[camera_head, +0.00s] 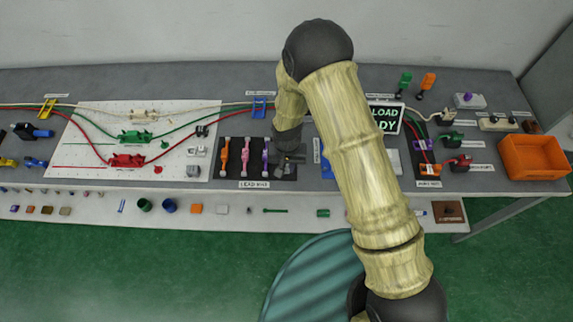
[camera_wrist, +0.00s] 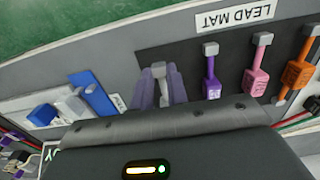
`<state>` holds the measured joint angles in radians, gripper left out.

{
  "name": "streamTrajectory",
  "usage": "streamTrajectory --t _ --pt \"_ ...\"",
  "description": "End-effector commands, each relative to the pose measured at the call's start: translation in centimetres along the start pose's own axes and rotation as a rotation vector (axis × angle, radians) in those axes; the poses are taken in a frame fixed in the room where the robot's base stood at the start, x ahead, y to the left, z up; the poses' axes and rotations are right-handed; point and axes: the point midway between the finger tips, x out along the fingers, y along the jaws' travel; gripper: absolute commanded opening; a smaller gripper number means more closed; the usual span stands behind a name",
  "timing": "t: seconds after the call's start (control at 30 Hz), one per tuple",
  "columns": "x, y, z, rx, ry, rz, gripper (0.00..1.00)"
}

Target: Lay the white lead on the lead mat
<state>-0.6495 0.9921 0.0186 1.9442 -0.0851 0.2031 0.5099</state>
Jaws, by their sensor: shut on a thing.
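The black lead mat (camera_head: 255,174) lies on the bench with orange, pink and purple leads side by side on it; it also shows in the wrist view (camera_wrist: 190,62). My gripper (camera_head: 288,157) is low over the mat's right part, beside the purple lead (camera_head: 265,157). In the wrist view my gripper (camera_wrist: 164,88) has its fingers shut on a pale grey-white piece, which looks like the white lead (camera_wrist: 159,72). Only its end shows; the rest is hidden between the fingers and under the gripper body. I cannot tell whether it touches the mat.
A blue fixture (camera_wrist: 93,94) stands beside the mat, on its right in the head view. A white board (camera_head: 90,150) with green and red clamps is on the left. An orange bin (camera_head: 533,156) stands at the right end. My arm hides part of the bench.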

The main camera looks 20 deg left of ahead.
Motion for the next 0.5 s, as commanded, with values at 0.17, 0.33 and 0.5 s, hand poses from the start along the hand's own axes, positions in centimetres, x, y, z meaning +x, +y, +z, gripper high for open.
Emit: streamTrajectory --t 0.17,0.33,0.5 --pt "0.03 -0.13 0.03 -0.003 0.000 0.000 0.00" --pt "0.44 -0.14 0.01 -0.003 0.000 0.000 0.00" --pt "0.86 -0.15 -0.03 -0.003 0.000 0.000 0.00"
